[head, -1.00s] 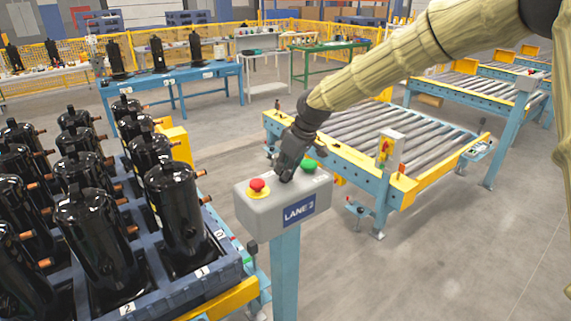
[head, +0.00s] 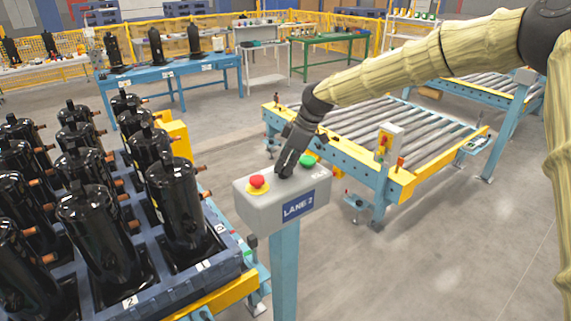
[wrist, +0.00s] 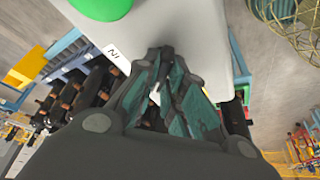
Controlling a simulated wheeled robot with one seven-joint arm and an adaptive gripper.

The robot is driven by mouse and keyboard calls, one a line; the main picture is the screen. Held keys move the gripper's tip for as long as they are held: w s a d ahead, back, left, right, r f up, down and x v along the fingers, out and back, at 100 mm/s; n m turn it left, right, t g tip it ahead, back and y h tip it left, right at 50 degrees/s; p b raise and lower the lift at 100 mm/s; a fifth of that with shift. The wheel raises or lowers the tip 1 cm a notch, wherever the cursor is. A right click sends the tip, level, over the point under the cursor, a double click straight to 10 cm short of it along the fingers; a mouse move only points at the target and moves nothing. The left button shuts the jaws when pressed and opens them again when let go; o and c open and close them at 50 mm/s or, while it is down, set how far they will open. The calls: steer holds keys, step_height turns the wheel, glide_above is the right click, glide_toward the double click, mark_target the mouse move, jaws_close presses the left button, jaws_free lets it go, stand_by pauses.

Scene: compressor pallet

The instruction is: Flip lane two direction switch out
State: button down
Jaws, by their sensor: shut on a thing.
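The lane two control box (head: 252,207) is a grey box on a blue post, with a "LANE 2" plate on its front. On top are a red mushroom button (head: 257,182) on a yellow base and a green button (head: 307,160). My gripper (head: 283,172) points down onto the box top between these buttons. It is shut on the direction switch, which its fingers mostly hide; which way the switch points cannot be told. In the wrist view, the fingers (wrist: 165,90) close over the box top, beside an "IN" label (wrist: 115,53) and the green button (wrist: 98,6).
A blue pallet (head: 228,262) with several black compressors stands left of the box. A roller conveyor (head: 400,135) with yellow edges lies behind and right. Blue (head: 165,87) and green (head: 335,50) tables stand further back. The floor at the right front is clear.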

steer(key=c, duration=1.5)
jaws_free()
steer(key=v, duration=1.2)
steer(key=shift+a, duration=0.1)
